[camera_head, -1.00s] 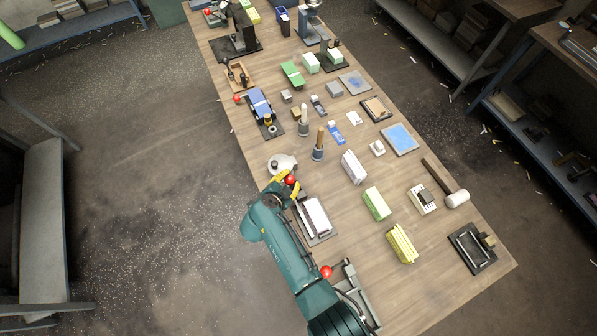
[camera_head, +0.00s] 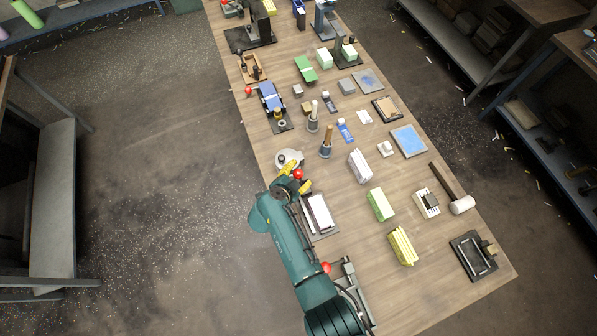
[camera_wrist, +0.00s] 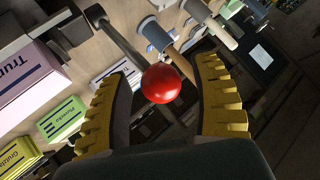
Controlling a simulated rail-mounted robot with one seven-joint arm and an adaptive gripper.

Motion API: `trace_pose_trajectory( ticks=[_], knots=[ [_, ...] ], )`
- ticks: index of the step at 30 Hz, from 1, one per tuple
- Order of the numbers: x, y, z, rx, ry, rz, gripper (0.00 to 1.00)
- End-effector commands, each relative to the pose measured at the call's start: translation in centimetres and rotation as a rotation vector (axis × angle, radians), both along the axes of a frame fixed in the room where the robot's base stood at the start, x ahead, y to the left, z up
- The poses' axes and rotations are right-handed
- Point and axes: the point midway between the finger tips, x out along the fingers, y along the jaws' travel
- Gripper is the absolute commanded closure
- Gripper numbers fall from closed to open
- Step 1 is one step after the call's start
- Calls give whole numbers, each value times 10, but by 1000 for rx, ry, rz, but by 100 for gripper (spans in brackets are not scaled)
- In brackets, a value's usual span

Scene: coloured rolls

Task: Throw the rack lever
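The lever has a red ball knob (camera_head: 298,174) near the left edge of the bench. In the wrist view the red knob (camera_wrist: 169,83) sits between my two curved yellow fingers, at the end of a grey metal rod (camera_wrist: 122,38). My gripper (camera_head: 297,178) is at the knob in the head view. It also shows in the wrist view (camera_wrist: 170,88), its fingers apart. A gap shows on the left of the knob; the knob looks close to the right finger, and I cannot tell if they touch. The rod's base is partly hidden by my arm.
A white block on a dark plate (camera_head: 334,228) lies right of my gripper. A round pale base (camera_head: 281,160) is just beyond it. Another red knob (camera_head: 326,268) is close beside my forearm. Wooden-handled tools (camera_head: 326,143) stand farther up the bench. Open floor lies left.

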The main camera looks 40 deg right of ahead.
Motion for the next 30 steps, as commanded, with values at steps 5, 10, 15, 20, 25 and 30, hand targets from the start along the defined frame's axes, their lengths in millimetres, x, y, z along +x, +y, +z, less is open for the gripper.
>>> trace_pose_trajectory(
  ticks=[5,10,15,20,25,30],
  knots=[
    [0,1,1,1,-1,1,36],
    [-6,16,10,-1,-2,4,36],
    [-20,49,32,0,-3,6,36],
    [-32,77,52,0,0,4,36],
    [-38,92,63,0,-1,1,36],
    [-39,94,65,0,0,0,36]
  ],
)
